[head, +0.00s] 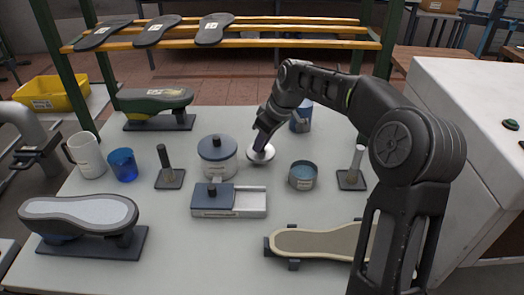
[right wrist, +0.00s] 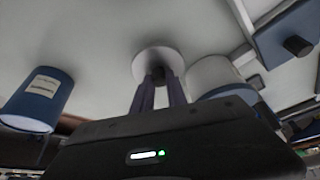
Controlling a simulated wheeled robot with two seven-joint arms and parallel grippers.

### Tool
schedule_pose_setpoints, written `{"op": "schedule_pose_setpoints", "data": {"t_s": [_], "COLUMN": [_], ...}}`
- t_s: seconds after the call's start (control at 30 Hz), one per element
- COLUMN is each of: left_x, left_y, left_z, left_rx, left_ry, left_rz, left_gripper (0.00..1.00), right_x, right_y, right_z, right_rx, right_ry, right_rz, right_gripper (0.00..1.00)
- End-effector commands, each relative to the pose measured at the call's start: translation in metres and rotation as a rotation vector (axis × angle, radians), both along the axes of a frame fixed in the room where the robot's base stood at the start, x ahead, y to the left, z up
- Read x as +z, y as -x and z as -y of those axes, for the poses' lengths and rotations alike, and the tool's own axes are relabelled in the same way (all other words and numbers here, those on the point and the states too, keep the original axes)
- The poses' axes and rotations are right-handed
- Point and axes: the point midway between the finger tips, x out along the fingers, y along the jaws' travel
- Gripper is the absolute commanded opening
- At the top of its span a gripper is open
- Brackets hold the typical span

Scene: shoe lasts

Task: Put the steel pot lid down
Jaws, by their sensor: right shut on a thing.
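The steel pot lid (head: 261,155) is a small, pale round disc near the middle of the table, right of the blue-lidded pot (head: 218,165). My right gripper (head: 259,145) comes down from above and is shut on the lid's knob. In the right wrist view the lid (right wrist: 150,58) shows as a light disc beyond the two dark fingertips (right wrist: 158,78). I cannot tell whether the lid touches the table. My left gripper is not in view.
An open blue-grey tin (head: 303,177) stands right of the lid, and a box with a blue sliding cover (head: 229,210) is in front. A blue container (head: 300,121) is behind. Posts on bases, shoe lasts, a white mug (head: 86,155) and a blue cup (head: 123,164) stand around.

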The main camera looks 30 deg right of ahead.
Motion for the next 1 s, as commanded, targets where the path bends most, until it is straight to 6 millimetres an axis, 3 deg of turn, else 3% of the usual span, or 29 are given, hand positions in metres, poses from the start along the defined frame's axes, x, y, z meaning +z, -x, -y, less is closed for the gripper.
{"op": "schedule_pose_setpoints", "data": {"t_s": [0.23,0.63,0.67,0.9,1.0], "left_x": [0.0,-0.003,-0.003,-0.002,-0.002], "left_y": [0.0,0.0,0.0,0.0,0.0], "left_z": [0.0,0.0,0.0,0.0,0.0], "left_rx": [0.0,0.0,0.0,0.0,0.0], "left_ry": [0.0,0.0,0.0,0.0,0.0], "left_rz": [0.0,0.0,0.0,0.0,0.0], "left_gripper": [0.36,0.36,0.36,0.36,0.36], "right_x": [-0.032,-0.038,-0.038,-0.037,-0.037], "right_y": [0.001,0.001,0.0,0.001,0.001], "right_z": [0.0,0.0,0.0,0.0,0.0], "right_rx": [0.0,0.0,0.0,0.0,0.0], "right_ry": [-0.001,0.0,0.0,0.0,0.0], "right_rz": [-0.004,-0.001,-0.001,-0.001,-0.001], "right_gripper": [0.0,0.0,0.19,0.38,0.4]}}
